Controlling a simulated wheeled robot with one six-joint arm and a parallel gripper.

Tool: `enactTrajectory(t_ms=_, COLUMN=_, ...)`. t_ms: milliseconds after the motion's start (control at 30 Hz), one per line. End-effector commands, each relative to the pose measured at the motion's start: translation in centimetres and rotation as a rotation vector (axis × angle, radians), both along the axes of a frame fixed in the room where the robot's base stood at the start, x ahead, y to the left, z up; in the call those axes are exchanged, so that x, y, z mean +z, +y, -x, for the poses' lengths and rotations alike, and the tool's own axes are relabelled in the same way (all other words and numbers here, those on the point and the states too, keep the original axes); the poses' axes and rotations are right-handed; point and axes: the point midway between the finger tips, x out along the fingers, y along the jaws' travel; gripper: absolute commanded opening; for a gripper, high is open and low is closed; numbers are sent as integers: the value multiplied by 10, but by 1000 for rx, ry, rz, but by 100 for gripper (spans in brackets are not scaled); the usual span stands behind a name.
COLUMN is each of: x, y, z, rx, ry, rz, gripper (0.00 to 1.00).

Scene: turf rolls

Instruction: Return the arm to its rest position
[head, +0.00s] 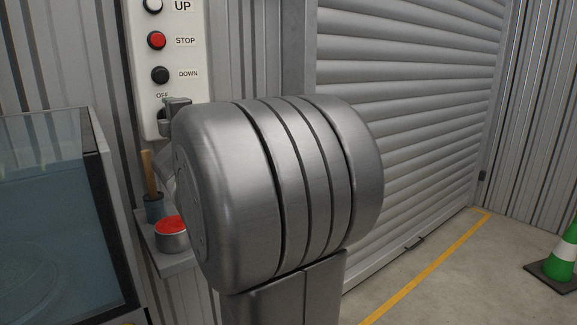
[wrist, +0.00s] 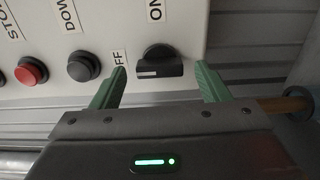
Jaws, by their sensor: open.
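My gripper (wrist: 161,68) is open, with its two green fingers apart on either side of a black rotary switch (wrist: 158,58) in the wrist view. No contact between fingers and switch is visible, and the depth gap is hard to judge. The switch is on a pale control panel (wrist: 110,25), beside labels reading ON and OFF. In the head view the large metal joint of my arm (head: 290,190) fills the middle. It hides most of the gripper, the switch and the lower right of the panel (head: 200,75).
The panel also carries UP, STOP (head: 156,40) and DOWN (head: 160,75) buttons. A glass-sided case (head: 50,220) stands left. A roller shutter (head: 410,110) and cone (head: 563,255) are right.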

Motion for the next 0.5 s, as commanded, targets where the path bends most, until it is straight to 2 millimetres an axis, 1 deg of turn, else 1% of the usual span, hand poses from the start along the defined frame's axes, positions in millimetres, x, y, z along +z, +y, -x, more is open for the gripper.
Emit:
enactTrajectory(t_ms=33, x=-1, y=6, z=-7, rx=0, ry=1, rz=1, gripper=69)
enactTrajectory(t_ms=100, x=0, y=11, z=-15, rx=0, ry=7, rz=-7, gripper=69)
enactTrajectory(t_ms=167, x=5, y=10, z=-12, rx=0, ry=48, rz=-64, gripper=69)
enactTrajectory(t_ms=500, x=5, y=10, z=-12, rx=0, ry=272, rz=-356, gripper=69)
